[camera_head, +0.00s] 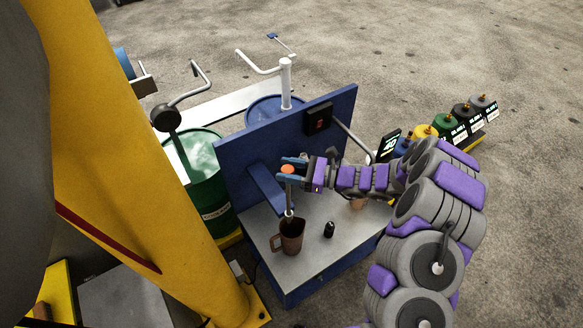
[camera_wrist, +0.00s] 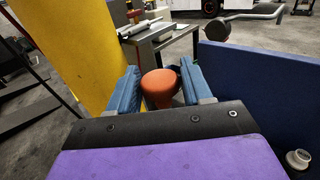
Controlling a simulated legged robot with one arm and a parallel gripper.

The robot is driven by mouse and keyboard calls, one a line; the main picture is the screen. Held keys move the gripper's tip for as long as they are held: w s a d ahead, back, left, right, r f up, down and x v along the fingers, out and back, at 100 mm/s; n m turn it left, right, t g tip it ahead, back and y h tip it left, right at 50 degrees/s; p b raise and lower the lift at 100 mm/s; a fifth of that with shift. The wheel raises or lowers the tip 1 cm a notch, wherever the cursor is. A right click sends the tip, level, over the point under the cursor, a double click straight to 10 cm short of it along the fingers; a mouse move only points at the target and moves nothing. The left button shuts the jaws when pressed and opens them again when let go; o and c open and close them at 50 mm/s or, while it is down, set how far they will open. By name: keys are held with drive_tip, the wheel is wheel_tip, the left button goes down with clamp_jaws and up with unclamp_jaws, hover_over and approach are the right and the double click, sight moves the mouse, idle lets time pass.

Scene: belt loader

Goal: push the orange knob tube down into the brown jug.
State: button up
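The brown jug (camera_head: 291,236) stands upright on the grey metal table top, with its handle toward the left. The orange knob (camera_head: 288,169) tops a thin, light tube (camera_head: 289,198) that runs down to the jug's mouth. Its lower end is at or just inside the opening; I cannot tell how deep. My gripper (camera_head: 291,169) is at the knob, above the jug, with a blue finger on each side of it. In the wrist view the orange knob (camera_wrist: 160,84) sits between the two blue fingers, which appear closed on it. The jug is not visible there.
A small black object (camera_head: 329,229) stands right of the jug, and a tan cup (camera_head: 357,203) is partly behind my arm. A blue panel (camera_head: 285,130) rises behind the table. A yellow post (camera_head: 130,150) and a green drum (camera_head: 205,185) are at the left.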

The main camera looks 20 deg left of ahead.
sight(289, 207)
clamp_jaws()
idle(0.3)
wheel_tip(289, 207, down, 21)
drive_tip(key=b, duration=0.9)
drive_tip(key=shift+f, duration=0.15)
drive_tip(key=shift+o, duration=1.6)
unclamp_jaws()
drive_tip(key=w+d+p, duration=0.1)
drive_tip(key=d+p, duration=0.1)
drive_tip(key=d, duration=1.5)
drive_tip(key=shift+w+d+p, duration=0.2)
drive_tip(key=shift+p, duration=0.15)
